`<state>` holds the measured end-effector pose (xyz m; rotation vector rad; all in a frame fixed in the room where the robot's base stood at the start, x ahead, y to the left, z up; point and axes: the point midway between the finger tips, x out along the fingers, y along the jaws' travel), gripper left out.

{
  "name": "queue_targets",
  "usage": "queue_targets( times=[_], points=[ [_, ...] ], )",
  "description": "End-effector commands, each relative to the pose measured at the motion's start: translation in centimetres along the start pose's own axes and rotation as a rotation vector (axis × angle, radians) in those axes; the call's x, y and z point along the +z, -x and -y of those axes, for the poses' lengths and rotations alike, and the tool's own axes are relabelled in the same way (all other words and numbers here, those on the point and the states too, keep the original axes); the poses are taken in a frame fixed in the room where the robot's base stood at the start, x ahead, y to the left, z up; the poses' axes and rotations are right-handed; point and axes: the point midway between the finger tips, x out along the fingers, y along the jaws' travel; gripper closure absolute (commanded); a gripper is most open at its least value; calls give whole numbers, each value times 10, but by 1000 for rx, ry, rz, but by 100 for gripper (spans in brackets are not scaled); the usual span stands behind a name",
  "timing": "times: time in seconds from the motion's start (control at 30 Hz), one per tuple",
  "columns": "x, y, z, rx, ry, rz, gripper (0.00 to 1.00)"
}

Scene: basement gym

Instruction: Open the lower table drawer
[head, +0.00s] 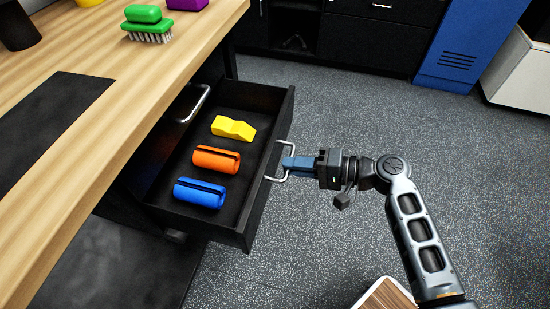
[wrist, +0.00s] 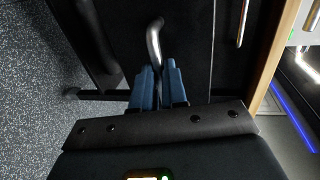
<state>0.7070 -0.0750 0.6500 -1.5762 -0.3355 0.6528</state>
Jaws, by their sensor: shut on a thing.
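The lower table drawer (head: 258,209) is pulled well out from under the wooden table in the head view. It holds a yellow block (head: 233,128), an orange cylinder (head: 216,160) and a blue cylinder (head: 200,193). My gripper (head: 290,163) is at the drawer's front, its blue fingers shut on the silver bar handle (head: 277,180). The handle (wrist: 154,42) also shows in the wrist view, running down between the fingers (wrist: 158,80). The fingers hide part of it.
An upper drawer with its own silver handle (head: 194,103) sits shut above. A green brush (head: 147,25) and a dark mat (head: 50,110) lie on the tabletop (head: 130,85). Grey floor (head: 340,100) is clear right of the drawer. A wooden-topped object (head: 385,295) stands at the bottom edge.

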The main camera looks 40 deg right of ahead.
Motion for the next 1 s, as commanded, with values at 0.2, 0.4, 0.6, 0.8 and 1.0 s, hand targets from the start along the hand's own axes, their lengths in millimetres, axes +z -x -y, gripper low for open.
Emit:
queue_targets(
  times=[0.2,0.4,0.6,0.8,1.0],
  points=[
    [1,16,-4,1,-1,1,100],
    [0,19,-5,1,0,2,100],
    [0,18,-5,1,0,2,100],
    [0,18,-4,1,0,1,71],
    [0,18,-4,0,0,1,62]
  ],
)
